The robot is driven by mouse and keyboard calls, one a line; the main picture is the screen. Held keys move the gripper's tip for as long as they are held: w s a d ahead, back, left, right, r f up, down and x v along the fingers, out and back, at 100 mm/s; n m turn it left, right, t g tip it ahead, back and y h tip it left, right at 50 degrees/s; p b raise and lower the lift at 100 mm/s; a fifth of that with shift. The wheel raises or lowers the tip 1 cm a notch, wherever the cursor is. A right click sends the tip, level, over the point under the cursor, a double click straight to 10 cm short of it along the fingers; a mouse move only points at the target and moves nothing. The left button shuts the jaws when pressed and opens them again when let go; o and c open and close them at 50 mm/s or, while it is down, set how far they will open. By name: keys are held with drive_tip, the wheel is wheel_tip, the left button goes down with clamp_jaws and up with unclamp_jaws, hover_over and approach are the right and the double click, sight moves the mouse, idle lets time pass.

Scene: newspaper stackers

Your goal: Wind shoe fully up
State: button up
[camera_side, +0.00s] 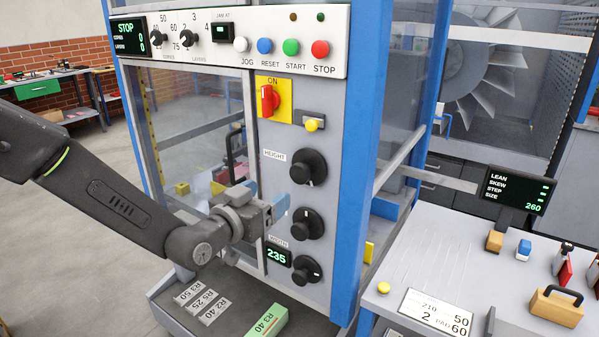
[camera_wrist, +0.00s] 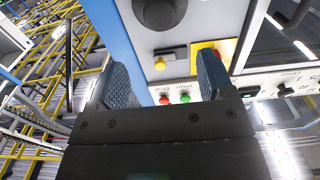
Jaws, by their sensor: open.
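The machine's grey front panel carries a black HEIGHT knob (camera_side: 308,167), an unlabelled black middle knob (camera_side: 305,223) below it, and a lower knob (camera_side: 306,269) beside the WIDTH label and a green 235 readout (camera_side: 277,256). My gripper (camera_side: 268,204) is open and empty, in front of the panel just left of the middle knob and apart from the HEIGHT knob. In the wrist view my gripper (camera_wrist: 163,64) has its blue fingers spread, with one black knob (camera_wrist: 160,11) at the top, beyond the fingertips. I cannot make out the shoe in either view.
A red switch (camera_side: 268,100) on a yellow plate and a yellow button (camera_side: 312,125) sit above the HEIGHT knob. The top control strip (camera_side: 230,45) reads STOP. A side table (camera_side: 440,270) stands at right.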

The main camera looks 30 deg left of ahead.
sight(297, 173)
drive_tip(key=w, duration=1.2)
drive_tip(key=shift+w, duration=0.1)
drive_tip(key=c, duration=0.9)
drive_tip(key=shift+n, duration=0.3)
